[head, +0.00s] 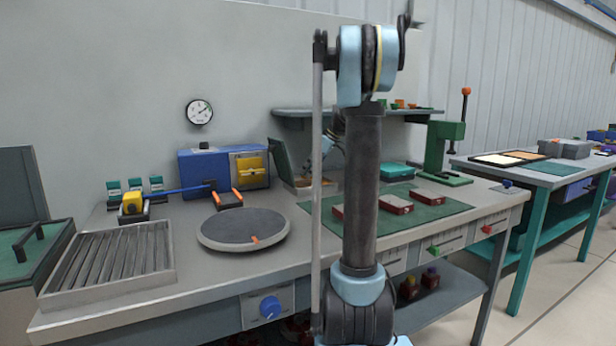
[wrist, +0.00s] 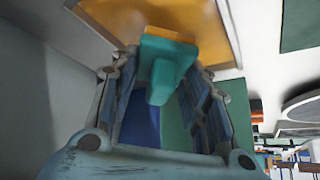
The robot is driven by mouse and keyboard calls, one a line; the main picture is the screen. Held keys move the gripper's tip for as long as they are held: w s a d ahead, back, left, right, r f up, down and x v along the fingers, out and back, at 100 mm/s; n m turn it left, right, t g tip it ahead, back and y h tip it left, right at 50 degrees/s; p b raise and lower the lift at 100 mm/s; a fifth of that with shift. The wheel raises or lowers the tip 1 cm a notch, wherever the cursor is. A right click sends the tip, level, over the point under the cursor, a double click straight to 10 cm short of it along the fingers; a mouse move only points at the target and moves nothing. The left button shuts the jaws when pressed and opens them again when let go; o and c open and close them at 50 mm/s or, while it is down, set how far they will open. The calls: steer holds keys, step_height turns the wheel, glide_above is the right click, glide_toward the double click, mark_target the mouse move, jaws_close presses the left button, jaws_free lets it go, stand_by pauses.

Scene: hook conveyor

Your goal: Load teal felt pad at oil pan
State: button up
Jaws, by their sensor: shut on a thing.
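My gripper (wrist: 163,78) is shut on a teal felt pad (wrist: 168,72), a teal block with a narrower grip part between the fingers. The pad's wide end points away from the wrist, towards a shallow pan with an amber surface (wrist: 205,22). I cannot tell whether the pad touches that surface. In the head view, what looks like this oil pan (head: 303,184) stands at the back of the bench beside a raised dark panel. My gripper there is mostly hidden behind my own arm, and the held pad cannot be made out.
A round dark turntable (head: 243,228) and a slatted metal tray (head: 112,262) lie to the left. A blue machine (head: 222,170) stands behind the turntable. A green mat (head: 440,208) with several red blocks, a teal box (head: 397,171) and a green press (head: 445,150) are on the right.

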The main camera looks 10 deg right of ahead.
steer(key=shift+r, duration=2.1)
